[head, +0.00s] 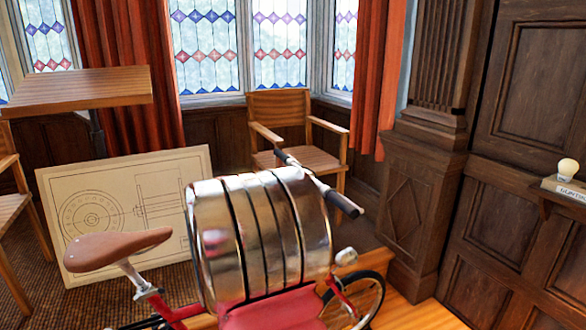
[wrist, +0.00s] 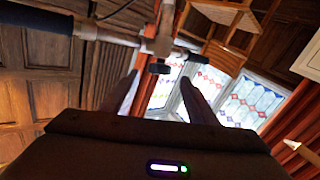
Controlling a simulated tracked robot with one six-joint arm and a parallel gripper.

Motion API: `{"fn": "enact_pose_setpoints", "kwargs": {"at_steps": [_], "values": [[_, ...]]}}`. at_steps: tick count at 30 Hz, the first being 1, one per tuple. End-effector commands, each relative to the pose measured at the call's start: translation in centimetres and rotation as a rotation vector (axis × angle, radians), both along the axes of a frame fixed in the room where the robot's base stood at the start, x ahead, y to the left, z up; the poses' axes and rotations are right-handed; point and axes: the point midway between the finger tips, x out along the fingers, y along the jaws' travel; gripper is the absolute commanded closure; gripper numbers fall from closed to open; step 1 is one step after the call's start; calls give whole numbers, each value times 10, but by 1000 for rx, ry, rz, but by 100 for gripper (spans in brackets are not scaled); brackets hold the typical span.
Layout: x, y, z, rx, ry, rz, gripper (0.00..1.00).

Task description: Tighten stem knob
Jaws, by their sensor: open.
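A bicycle with a red frame, a brown saddle (head: 118,247) and a handlebar (head: 318,184) with a dark grip stands in the head view. In the wrist view the handlebar (wrist: 107,36) crosses the upper left to the stem (wrist: 164,27), and the picture is upside down. A small dark piece (wrist: 160,68), which looks like the stem knob, shows at the stem's end. My gripper (wrist: 159,77) is open, its two fingers apart with the knob between their tips in the picture. I cannot tell whether they touch it. The head view does not show the gripper or the knob.
A large shiny banded cylinder hides the bicycle's middle in the head view. A wooden armchair (head: 291,104) stands behind, a drawing board (head: 110,175) leans at left, and a tilted drafting table (head: 80,87) stands above it. A wall shelf (head: 562,200) holds a small bulb.

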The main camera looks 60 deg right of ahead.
Motion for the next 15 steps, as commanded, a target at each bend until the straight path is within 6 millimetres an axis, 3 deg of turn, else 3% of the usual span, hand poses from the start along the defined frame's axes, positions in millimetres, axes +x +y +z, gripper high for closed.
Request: {"fn": "enact_pose_setpoints", "kwargs": {"at_steps": [15], "values": [[6,-81,0,-1,-1,-3,47]]}}
